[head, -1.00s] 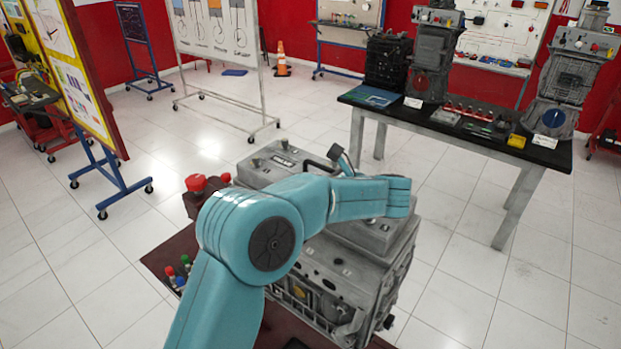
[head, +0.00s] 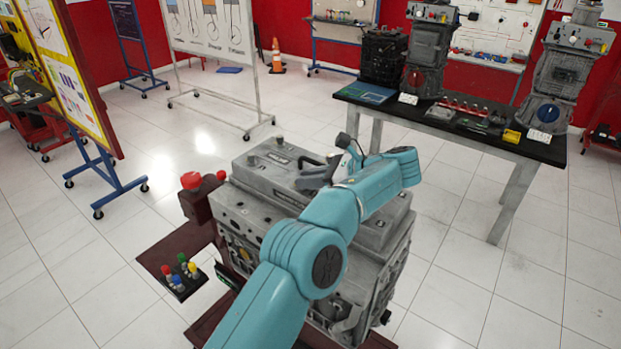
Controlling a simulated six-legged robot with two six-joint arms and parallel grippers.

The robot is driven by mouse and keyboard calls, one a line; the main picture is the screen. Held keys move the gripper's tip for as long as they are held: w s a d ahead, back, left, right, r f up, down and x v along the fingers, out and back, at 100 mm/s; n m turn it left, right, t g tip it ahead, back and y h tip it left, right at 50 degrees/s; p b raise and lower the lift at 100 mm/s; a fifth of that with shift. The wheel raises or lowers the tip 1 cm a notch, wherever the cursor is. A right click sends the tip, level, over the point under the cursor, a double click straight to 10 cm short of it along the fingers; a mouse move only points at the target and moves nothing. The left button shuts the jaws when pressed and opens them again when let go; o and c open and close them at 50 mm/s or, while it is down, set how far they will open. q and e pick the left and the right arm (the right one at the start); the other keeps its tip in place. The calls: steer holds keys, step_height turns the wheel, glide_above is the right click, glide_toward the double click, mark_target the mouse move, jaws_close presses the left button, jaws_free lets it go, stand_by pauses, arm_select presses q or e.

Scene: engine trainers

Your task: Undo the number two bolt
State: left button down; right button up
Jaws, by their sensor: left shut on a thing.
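The grey engine (head: 375,240) stands on a dark red base in the middle of the head view, with a lighter cover on top. My left arm reaches over it from below. My left gripper (head: 312,180) is over the top cover, low and close to it. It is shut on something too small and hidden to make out. Whether it touches the cover I cannot tell. Several small bolt-like parts show on the engine top, but I cannot make out which is number two. My right gripper is not in view.
A small rack of colour-topped pieces (head: 180,276) sits on the base at the engine's left. A red-knobbed unit (head: 200,200) stands beside the engine. A black-topped table (head: 450,128) with engine models is behind right. A yellow board (head: 75,80) is at left. Floor between is clear.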

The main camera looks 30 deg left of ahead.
arm_select(q)
steer(key=shift+a+r, duration=0.1)
steer(key=shift+r, duration=0.1)
steer(key=c, duration=1.1)
jaws_free()
steer(key=shift+o, duration=0.4)
steer(key=shift+f, duration=0.1)
